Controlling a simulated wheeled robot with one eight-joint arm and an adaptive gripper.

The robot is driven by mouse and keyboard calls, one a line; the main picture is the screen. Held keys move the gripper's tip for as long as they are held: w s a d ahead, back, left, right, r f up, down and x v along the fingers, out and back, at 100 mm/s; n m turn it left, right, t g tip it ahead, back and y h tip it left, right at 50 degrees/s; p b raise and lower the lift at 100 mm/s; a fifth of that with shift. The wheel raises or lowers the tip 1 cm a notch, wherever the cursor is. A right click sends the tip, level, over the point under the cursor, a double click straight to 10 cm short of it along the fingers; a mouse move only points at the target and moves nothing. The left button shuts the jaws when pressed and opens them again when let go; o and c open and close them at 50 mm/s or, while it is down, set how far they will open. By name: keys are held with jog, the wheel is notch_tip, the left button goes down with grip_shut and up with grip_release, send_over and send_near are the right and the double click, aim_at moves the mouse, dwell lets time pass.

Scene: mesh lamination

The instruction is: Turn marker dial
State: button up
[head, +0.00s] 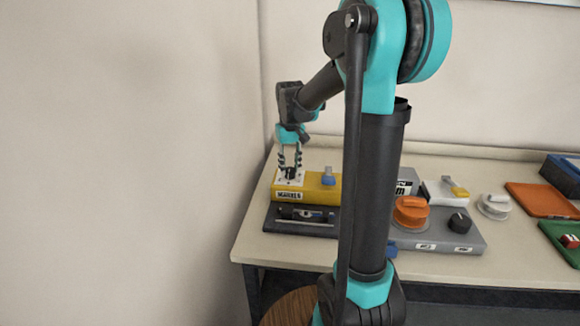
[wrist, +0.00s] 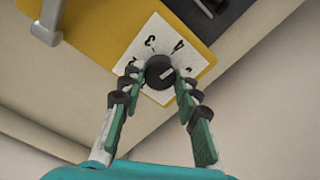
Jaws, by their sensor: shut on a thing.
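The marker dial (wrist: 160,72) is a small dark round knob with a light pointer line, on a white plate (wrist: 143,51) with printed numbers. The plate sits at a corner of the yellow block (wrist: 97,22); in the head view the yellow block (head: 317,187) stands at the left of the table. My gripper (wrist: 160,78) has its two fingers on either side of the dial and is shut on it. In the head view my gripper (head: 290,172) points down at the block's left end, and the dial is mostly hidden between the fingers.
To the right are an orange knob (head: 411,210), a black knob (head: 460,222), and orange (head: 540,200) and green trays. A wall is close at left.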

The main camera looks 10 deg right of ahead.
aim_at(290, 169)
jog(key=m, duration=0.4)
jog(key=shift+m, duration=2.8)
jog(key=o, duration=1.2)
jog(key=shift+c, duration=0.2)
notch_tip(290, 169, up, 12)
